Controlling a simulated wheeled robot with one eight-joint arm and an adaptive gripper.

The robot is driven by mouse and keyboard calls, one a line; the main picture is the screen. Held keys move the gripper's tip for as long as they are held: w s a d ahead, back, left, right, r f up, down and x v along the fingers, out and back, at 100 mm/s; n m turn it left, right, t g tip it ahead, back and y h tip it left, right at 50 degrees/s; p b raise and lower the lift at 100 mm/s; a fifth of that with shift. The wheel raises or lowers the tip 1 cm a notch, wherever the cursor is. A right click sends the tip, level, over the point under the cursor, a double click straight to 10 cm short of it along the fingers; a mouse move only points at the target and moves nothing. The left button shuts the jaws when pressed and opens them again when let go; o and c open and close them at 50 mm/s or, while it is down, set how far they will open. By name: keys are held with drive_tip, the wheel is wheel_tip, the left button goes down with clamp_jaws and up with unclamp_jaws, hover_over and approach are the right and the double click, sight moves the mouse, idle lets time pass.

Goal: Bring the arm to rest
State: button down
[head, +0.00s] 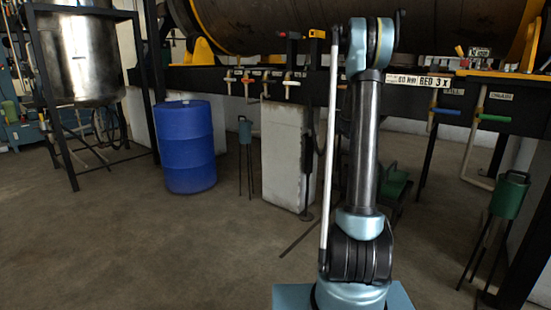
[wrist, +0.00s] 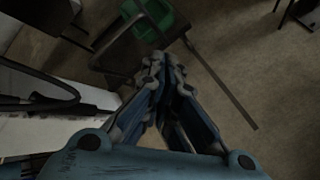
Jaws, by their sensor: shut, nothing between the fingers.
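My arm (head: 366,150) stands upright in the head view, its elbow high in front of the dark beam. My gripper (wrist: 165,62) shows in the wrist view, with its blue-grey fingers together and nothing between them. It points down over the floor, near a green container (wrist: 150,18) on a dark frame. I cannot make out the gripper in the head view.
A blue drum (head: 186,148) and a pale concrete block (head: 284,152) stand behind to the left. A steel tank (head: 80,55) on a black frame is further left. A green canister (head: 509,194) on legs stands right. The floor at front left is clear.

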drive_tip(key=s+a+r+m+g+y, duration=0.15)
drive_tip(key=s+a+m, duration=0.4)
drive_tip(key=s, duration=0.95)
drive_tip(key=s+a+r+m+g+y, duration=0.1)
drive_tip(key=s+a+r+m+y, duration=0.15)
drive_tip(key=s+a, duration=0.85)
drive_tip(key=s+a+f+m+y, duration=0.1)
drive_tip(key=s+a+f+m, duration=0.2)
drive_tip(key=s, duration=0.7)
drive_tip(key=s+a+f+m+g+y, duration=0.1)
drive_tip(key=s+f, duration=0.4)
drive_tip(key=s, duration=0.6)
drive_tip(key=s+a+f+m+g+y, duration=0.1)
drive_tip(key=s+a+f+m, duration=0.3)
drive_tip(key=s, duration=0.6)
drive_tip(key=shift+s+a+f+m+y, duration=0.3)
drive_tip(key=shift+m+y, duration=0.1)
drive_tip(key=shift+m, duration=0.1)
